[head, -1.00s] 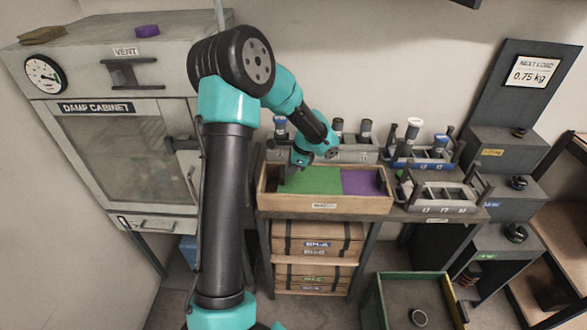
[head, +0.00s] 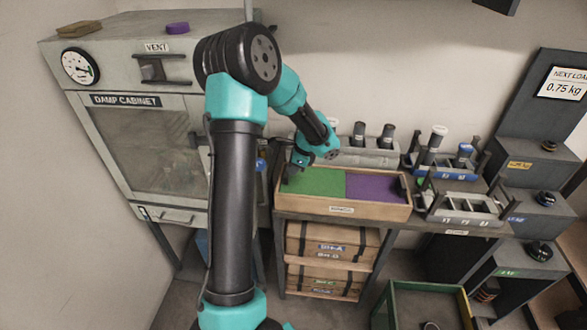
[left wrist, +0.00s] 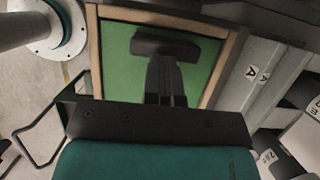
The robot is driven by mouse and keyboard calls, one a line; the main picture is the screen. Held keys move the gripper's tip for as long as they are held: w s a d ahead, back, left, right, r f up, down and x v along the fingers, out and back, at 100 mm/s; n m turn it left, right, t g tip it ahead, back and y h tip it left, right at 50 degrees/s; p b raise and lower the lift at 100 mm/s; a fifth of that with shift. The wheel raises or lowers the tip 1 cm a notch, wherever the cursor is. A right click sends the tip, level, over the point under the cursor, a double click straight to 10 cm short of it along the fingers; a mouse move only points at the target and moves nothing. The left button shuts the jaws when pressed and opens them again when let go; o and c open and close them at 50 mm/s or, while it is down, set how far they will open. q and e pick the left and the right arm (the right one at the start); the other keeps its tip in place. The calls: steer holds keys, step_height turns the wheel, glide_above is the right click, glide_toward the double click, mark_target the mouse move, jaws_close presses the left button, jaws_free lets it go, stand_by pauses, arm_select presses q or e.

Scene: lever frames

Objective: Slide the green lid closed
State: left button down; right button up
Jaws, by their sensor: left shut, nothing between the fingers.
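The green lid (head: 320,183) lies flat in the left half of a shallow wooden tray (head: 345,209). A purple panel (head: 374,188) fills the right half. My left gripper (head: 288,178) is low over the lid's left end, with its fingers shut and empty. In the left wrist view the green lid (left wrist: 117,68) lies between wooden rails. A dark crossbar (left wrist: 165,46), apparently the lid's handle, shows at the tips of my shut left gripper (left wrist: 165,62). I cannot tell whether they touch. My right gripper is in neither view.
A grey rack (head: 365,155) with dark cylinders stands behind the tray. Blue (head: 440,160) and grey (head: 465,212) racks stand to its right. Wooden boxes (head: 330,248) sit on the shelf below. The damp cabinet (head: 150,150) stands at left.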

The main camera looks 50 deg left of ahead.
arm_select(q)
steer(key=w+d, duration=0.2)
steer(key=d, duration=0.1)
steer(key=shift+w, duration=0.4)
steer(key=v, duration=1)
steer(key=shift+s, duration=0.15)
